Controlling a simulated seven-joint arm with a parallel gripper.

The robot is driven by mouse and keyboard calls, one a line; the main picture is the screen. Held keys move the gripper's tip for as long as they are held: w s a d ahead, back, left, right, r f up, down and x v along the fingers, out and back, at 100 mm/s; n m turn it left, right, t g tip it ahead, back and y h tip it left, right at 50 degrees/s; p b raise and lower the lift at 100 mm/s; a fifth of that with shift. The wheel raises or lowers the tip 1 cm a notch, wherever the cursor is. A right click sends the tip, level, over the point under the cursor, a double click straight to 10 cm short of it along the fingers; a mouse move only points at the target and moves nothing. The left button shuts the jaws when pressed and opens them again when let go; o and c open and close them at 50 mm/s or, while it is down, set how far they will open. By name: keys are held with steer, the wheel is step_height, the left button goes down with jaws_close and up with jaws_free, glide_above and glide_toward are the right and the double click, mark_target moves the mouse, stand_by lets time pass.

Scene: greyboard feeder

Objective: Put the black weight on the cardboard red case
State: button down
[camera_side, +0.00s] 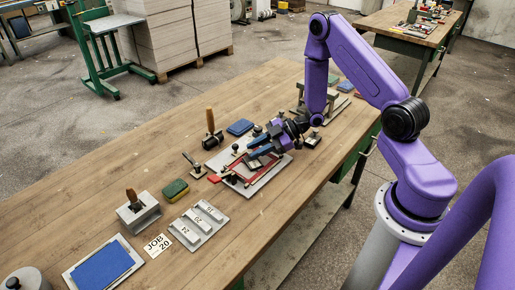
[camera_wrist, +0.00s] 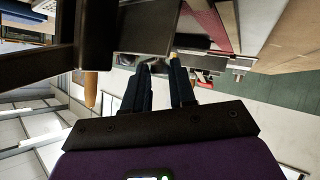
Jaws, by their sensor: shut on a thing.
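My gripper (camera_side: 250,159) is low over the red-edged case (camera_side: 273,172), which lies on a pale board on the bench. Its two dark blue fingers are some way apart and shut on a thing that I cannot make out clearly. In the wrist view, the fingers (camera_wrist: 161,68) point at dark and grey parts close by. I cannot single out the black weight for certain. Small black knobs (camera_side: 235,148) stand at the board's far edge, and the fingers hide part of the case.
A blue sheet on a tray (camera_side: 72,275) is near the front. Bare wood lies to the left.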

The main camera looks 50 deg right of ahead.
steer(key=c, duration=0.9)
jaws_free()
steer(key=shift+f, duration=0.1)
